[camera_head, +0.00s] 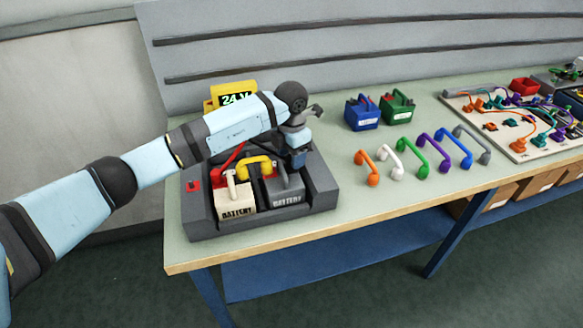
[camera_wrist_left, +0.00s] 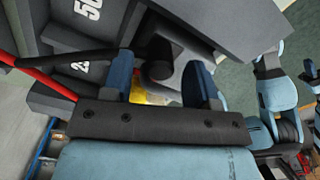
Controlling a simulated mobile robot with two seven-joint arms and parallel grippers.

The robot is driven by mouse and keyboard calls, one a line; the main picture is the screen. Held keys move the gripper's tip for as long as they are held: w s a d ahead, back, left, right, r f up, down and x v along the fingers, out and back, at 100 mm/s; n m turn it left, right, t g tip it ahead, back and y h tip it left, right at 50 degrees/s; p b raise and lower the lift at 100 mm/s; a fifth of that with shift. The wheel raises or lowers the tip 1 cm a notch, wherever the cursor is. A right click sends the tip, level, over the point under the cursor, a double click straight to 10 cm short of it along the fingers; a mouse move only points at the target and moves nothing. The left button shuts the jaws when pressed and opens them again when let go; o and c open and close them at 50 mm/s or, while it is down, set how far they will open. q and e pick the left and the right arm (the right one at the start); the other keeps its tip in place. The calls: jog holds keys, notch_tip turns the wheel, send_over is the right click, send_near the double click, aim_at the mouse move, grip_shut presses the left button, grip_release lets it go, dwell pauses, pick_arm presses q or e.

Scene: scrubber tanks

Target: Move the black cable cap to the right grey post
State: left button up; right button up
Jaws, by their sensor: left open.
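My left gripper (camera_head: 298,158) is at the back right of the dark grey battery tray (camera_head: 325,190), beside the grey battery (camera_head: 286,190). In the left wrist view its two blue fingers (camera_wrist_left: 160,68) are apart, one on each side of a dark cylindrical piece, which looks like the black cable cap (camera_wrist_left: 160,62). I cannot tell whether the fingers touch it. A black cable (camera_wrist_left: 95,57) runs in from the left towards it. In the head view the gripper hides the cap. I cannot make out the right grey post clearly. My right gripper is not seen.
A cream battery (camera_head: 235,203) stands left of the grey one, with a yellow handle (camera_head: 254,163) and red cable (camera_head: 228,160) near them. A yellow display (camera_head: 233,92) stands behind.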

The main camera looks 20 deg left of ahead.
pick_arm(q)
jog(key=shift+f+b, duration=0.35)
jog(key=shift+f, duration=0.6)
dwell(0.6)
grip_shut()
jog(key=shift+r, duration=0.1)
